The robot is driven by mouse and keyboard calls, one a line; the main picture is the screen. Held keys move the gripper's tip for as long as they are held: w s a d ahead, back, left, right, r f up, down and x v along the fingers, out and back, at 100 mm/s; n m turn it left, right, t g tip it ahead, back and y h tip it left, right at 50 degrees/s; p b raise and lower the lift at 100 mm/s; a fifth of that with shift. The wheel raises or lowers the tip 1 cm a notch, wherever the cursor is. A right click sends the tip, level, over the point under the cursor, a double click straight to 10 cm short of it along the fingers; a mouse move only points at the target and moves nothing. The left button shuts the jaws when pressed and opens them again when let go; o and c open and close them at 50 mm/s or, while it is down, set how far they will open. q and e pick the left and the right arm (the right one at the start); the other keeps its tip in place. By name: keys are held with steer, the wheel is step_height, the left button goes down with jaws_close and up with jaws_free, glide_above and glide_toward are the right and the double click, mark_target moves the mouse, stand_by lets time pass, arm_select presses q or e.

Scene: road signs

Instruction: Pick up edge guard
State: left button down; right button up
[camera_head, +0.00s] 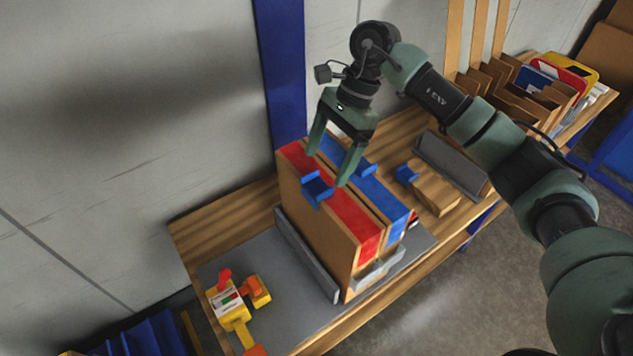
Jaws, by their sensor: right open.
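A small blue U-shaped piece, which looks like an edge guard (316,188), sits on the red top edge of the nearer upright cardboard-sided panel (318,225). A similar blue piece (366,169) sits on the blue-topped panel behind it, and another (406,174) is by a small cardboard block to the right. My right gripper (329,166) is open and empty, pointing down above the red-topped panel. Its two green fingers are spread just above and behind the nearer blue piece; I cannot tell whether they touch anything. My left gripper is not in view.
The panels stand in a grey rack (306,254) on a wooden bench (215,228). A yellow tape dispenser (229,302) lies at the bench's left end. A cardboard block (436,190) and grey holder (452,165) are to the right. Cardboard dividers (510,90) stand farther back.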

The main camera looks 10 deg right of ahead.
mark_target(317, 188)
steer(key=p+x, duration=0.1)
steer(key=x, duration=0.2)
steer(key=shift+f+p, duration=0.4)
steer(key=shift+f, duration=0.05)
steer(key=shift+a+f, duration=0.15)
steer(key=shift+f, duration=0.3)
steer(key=c, duration=1.4)
steer(key=shift+c, duration=0.2)
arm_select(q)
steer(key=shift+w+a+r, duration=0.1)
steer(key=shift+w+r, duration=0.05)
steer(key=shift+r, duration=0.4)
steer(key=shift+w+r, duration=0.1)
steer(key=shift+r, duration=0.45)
arm_select(e)
steer(key=shift+r, duration=0.15)
